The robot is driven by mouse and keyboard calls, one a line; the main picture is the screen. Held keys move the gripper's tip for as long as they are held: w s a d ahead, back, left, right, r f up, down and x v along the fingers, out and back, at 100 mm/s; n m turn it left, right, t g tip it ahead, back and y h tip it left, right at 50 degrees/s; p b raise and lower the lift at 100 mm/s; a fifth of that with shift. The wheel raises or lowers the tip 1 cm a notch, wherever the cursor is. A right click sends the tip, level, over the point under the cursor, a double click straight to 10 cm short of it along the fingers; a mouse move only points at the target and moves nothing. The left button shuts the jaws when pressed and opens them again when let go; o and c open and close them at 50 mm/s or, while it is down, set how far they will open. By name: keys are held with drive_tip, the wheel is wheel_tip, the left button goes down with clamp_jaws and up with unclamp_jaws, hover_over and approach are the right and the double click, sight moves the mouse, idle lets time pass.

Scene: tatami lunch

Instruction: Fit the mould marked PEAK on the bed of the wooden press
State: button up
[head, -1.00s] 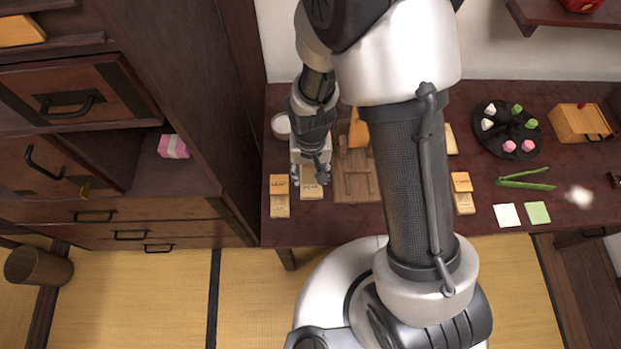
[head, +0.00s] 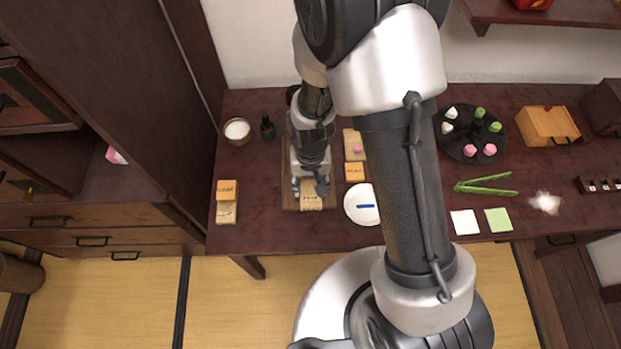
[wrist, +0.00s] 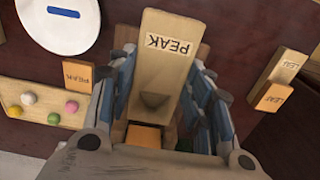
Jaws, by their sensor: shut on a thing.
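The pale wooden mould marked PEAK (wrist: 163,62) is between the fingers of my gripper (wrist: 165,105), which is shut on it. A peak-shaped hollow shows in its face. In the head view my gripper (head: 311,188) is over the wooden press (head: 290,198), with the mould (head: 311,202) sticking out at the front. The dark brown press edge (wrist: 200,55) shows behind the mould in the wrist view. I cannot tell whether the mould touches the bed. My arm and gripper hide most of the press.
An orange PEAK block (head: 354,172) and a white plate (head: 352,205) with a blue stick lie to the right. A LEAF mould (head: 226,213) and orange LEAF block (head: 227,190) lie left. A white bowl (head: 237,131) and dark bottle (head: 267,127) stand behind. Table between LEAF pieces and press is clear.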

drive_tip(key=shift+a+f+b, duration=0.25)
drive_tip(key=shift+f+b, duration=0.35)
drive_tip(key=shift+f, duration=0.3)
drive_tip(key=shift+f+b, duration=1.15)
drive_tip(key=shift+f, duration=0.35)
drive_tip(key=shift+f+b, duration=1.35)
drive_tip(key=shift+f, duration=0.35)
drive_tip(key=o, duration=1.2)
drive_tip(key=shift+c, duration=0.2)
wheel_tip(320, 180, up, 12)
drive_tip(key=shift+r, duration=0.1)
